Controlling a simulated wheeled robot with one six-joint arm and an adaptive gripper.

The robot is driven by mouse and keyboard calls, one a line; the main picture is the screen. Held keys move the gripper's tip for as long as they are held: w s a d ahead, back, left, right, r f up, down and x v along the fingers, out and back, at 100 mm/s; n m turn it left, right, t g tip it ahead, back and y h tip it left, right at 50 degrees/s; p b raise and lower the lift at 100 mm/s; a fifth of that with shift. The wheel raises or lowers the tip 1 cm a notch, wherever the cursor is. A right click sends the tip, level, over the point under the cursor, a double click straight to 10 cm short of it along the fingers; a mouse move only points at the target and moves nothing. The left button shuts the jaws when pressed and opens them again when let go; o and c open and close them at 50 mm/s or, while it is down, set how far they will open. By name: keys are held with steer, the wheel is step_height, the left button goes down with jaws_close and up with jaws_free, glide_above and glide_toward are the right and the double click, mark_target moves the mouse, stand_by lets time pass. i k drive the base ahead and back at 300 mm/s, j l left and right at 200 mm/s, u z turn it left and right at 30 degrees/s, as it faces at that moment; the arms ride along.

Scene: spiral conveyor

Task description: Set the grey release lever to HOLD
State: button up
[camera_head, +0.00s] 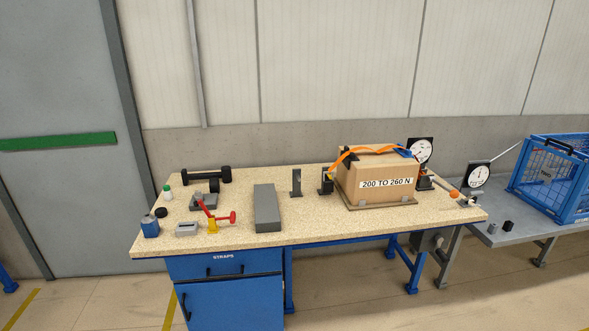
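My gripper is not in view. I cannot pick out a grey release lever or a HOLD mark for certain at this size. A cardboard box (378,178) labelled "200 TO 260 N" sits on a flat base on the speckled bench (240,239). An orange strap (366,150) runs over its top to a blue fitting at the right. A small dark bracket (326,181) stands at the box's left, and a dark grey upright piece (296,183) stands further left. A white dial (420,151) stands behind the box's right end. An orange-tipped handle (453,193) is at the bench's right end.
A grey block (267,208) lies mid-bench. A red-handled tool (212,216), blue can (150,226), black dumbbell-shaped item (206,175) and small parts crowd the left. At right, a grey table (514,233) holds a blue cage (560,180). A blue "STRAPS" cabinet (226,296) is below.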

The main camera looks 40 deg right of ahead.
mark_target(472, 194)
steer(key=z, duration=1.95)
steer(key=i+j+z, duration=0.3)
steer(key=i+j, duration=0.55)
steer(key=i, duration=0.2)
